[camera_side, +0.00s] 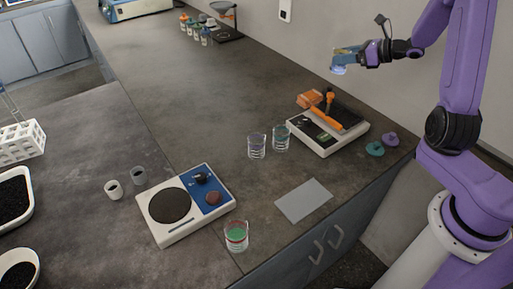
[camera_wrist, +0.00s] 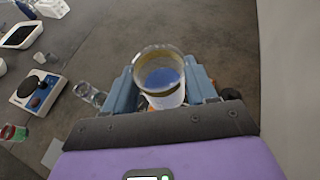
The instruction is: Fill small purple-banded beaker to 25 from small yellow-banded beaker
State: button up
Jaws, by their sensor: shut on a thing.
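My gripper (camera_side: 346,56) is raised at the upper right in the side view, well above the bench. It is shut on a small clear beaker (camera_wrist: 163,78) with a yellowish band and blue liquid inside. In the wrist view the beaker sits between the two blue fingers. A clear beaker with a purplish band (camera_side: 257,146) stands upright on the bench, left of a teal-banded beaker (camera_side: 281,138). The purple-banded beaker looks empty. My gripper is apart from both, higher and farther back.
A white balance with an orange-handled item (camera_side: 325,124) stands behind the beakers. A blue-and-white hotplate (camera_side: 188,204) and a red-banded beaker of green liquid (camera_side: 236,236) are at the front. A grey sheet (camera_side: 304,200) lies flat. The bench's middle back is clear.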

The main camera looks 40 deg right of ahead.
jog(key=shift+r, duration=0.1)
jog(key=shift+r, duration=2.35)
jog(key=r, duration=0.2)
send_over(256, 147)
jog(key=w+d, duration=0.2)
jog(key=d, duration=0.1)
jog(key=s+a+f, duration=0.2)
jog(key=s+a, duration=0.4)
jog(key=a, duration=0.4)
jog(key=f, duration=2.4)
jog(key=shift+s+d+f, duration=0.1)
jog(key=shift+s+d, duration=0.05)
jog(key=shift+d, duration=0.15)
jog(key=shift+d+m, duration=0.3)
